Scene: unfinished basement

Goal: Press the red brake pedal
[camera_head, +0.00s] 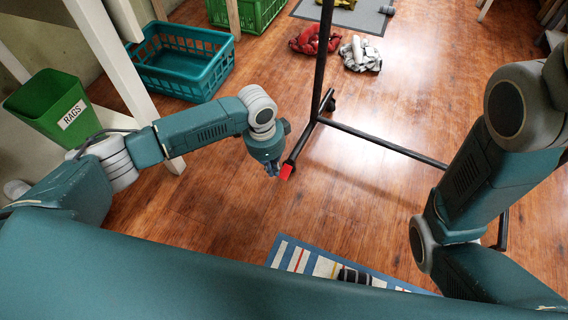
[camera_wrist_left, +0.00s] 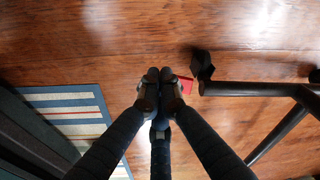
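The small red brake pedal (camera_head: 286,171) sits at the end of a black foot of the wheeled rack, low over the wood floor. It also shows in the left wrist view (camera_wrist_left: 187,86), partly hidden behind my fingers. My left gripper (camera_head: 272,172) points down just left of the pedal in the head view.
The black rack (camera_head: 322,60) stands ahead, with a long base bar (camera_head: 385,145) running right. A striped mat (camera_head: 300,258) lies near me. A teal basket (camera_head: 185,60), a green RAGS bin (camera_head: 55,108) and several cloths (camera_head: 360,56) lie farther off.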

